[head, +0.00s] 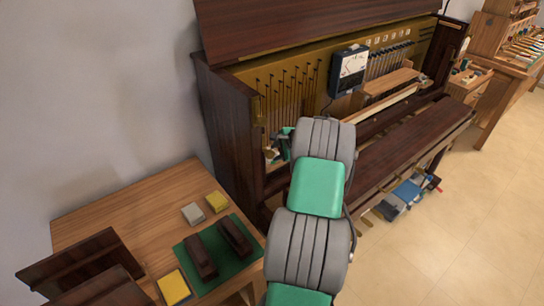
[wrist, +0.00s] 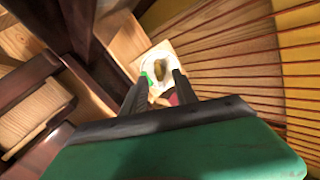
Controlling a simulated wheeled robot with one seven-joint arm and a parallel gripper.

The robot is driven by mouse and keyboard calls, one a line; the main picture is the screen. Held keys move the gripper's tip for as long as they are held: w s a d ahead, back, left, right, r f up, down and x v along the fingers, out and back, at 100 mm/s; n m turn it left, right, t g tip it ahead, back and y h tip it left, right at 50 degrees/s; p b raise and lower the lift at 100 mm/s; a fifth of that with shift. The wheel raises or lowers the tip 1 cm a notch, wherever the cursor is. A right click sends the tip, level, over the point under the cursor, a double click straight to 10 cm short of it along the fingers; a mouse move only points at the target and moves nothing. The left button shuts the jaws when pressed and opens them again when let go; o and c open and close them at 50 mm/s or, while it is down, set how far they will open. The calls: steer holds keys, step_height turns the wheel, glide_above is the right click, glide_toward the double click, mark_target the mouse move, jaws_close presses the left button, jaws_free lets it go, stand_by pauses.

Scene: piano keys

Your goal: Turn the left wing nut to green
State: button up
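In the wrist view a brass-coloured wing nut (wrist: 159,71) sits on a pale plate (wrist: 150,56). A green mark (wrist: 150,73) shows at the plate's left and a dark red patch (wrist: 172,99) below the nut. My gripper (wrist: 160,78) points at the plate with its two fingers apart, one on each side of the nut in this view. I cannot tell whether the fingertips touch it. In the head view my gripper (head: 277,147) is at the left end of the opened piano, partly behind my arm. The wing nut is too small to make out there.
The dark piano case (head: 228,120) stands open, with a meter (head: 349,70) on it. A side table (head: 130,205) holds blocks on a green mat (head: 222,262).

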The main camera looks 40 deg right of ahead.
steer(key=shift+b+x, duration=0.85)
steer(key=shift+x, duration=0.75)
steer(key=shift+s+r+p, duration=0.4)
steer(key=shift+s+r, duration=0.05)
steer(key=shift+r, duration=0.05)
jaws_close()
